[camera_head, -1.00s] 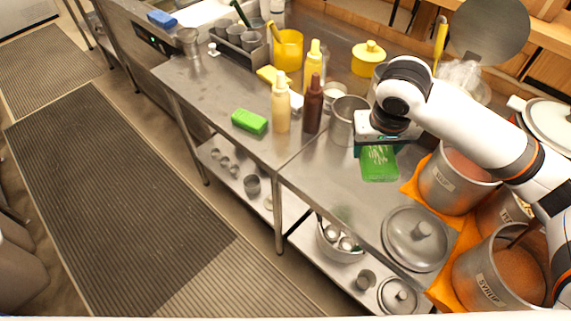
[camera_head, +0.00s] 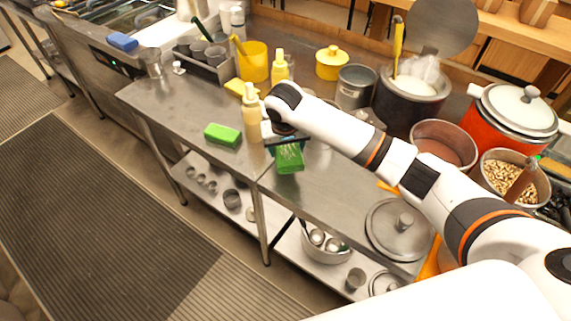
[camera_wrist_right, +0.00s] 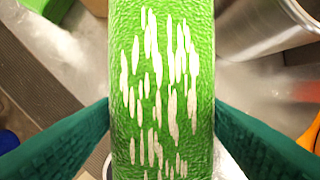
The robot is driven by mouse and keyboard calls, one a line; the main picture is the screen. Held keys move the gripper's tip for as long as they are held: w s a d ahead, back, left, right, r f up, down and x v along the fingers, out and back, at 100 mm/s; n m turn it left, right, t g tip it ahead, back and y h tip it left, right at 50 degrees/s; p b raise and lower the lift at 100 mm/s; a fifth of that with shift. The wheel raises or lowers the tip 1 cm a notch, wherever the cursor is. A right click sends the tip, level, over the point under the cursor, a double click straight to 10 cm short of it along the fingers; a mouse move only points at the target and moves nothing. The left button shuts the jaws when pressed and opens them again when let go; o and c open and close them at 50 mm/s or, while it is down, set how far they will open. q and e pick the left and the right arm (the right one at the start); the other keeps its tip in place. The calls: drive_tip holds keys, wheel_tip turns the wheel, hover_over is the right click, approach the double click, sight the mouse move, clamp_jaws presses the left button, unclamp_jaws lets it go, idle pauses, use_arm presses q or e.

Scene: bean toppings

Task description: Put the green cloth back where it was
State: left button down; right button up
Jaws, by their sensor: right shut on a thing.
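A green cloth (camera_head: 289,160) with whitish flecks hangs below my right gripper (camera_head: 287,141) over the steel counter. In the right wrist view the green cloth (camera_wrist_right: 160,85) fills the middle, between the two teal fingers of my right gripper (camera_wrist_right: 160,125), which is shut on it. A second green block-like piece (camera_head: 222,135) lies on the counter to the left. I cannot tell whether the held cloth touches the counter. My left gripper is not in view.
A cream bottle (camera_head: 251,115) stands just left of my right gripper, with a yellow-capped bottle (camera_head: 280,68) behind. A steel pot (camera_head: 355,88) stands behind my arm. A grey lid (camera_head: 398,229) lies at the counter's front right. The counter (camera_head: 185,95) is clear at the left.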

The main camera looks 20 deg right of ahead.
sight(286, 153)
drive_tip(key=shift+s+a+p+x, duration=0.15)
drive_tip(key=shift+s+x, duration=0.1)
drive_tip(key=shift+x, duration=0.9)
drive_tip(key=shift+s+a+p+x, duration=0.1)
drive_tip(key=shift+s+x, duration=0.1)
drive_tip(key=shift+x, duration=0.9)
drive_tip(key=shift+s+a+p+x, duration=0.15)
drive_tip(key=shift+s+x, duration=0.1)
drive_tip(key=shift+x, duration=0.9)
drive_tip(key=shift+d+f, duration=0.1)
drive_tip(key=shift+f, duration=0.15)
drive_tip(key=o, duration=1.3)
drive_tip(key=b+v, duration=0.1)
drive_tip(key=v, duration=1.1)
drive_tip(key=shift+r, duration=0.1)
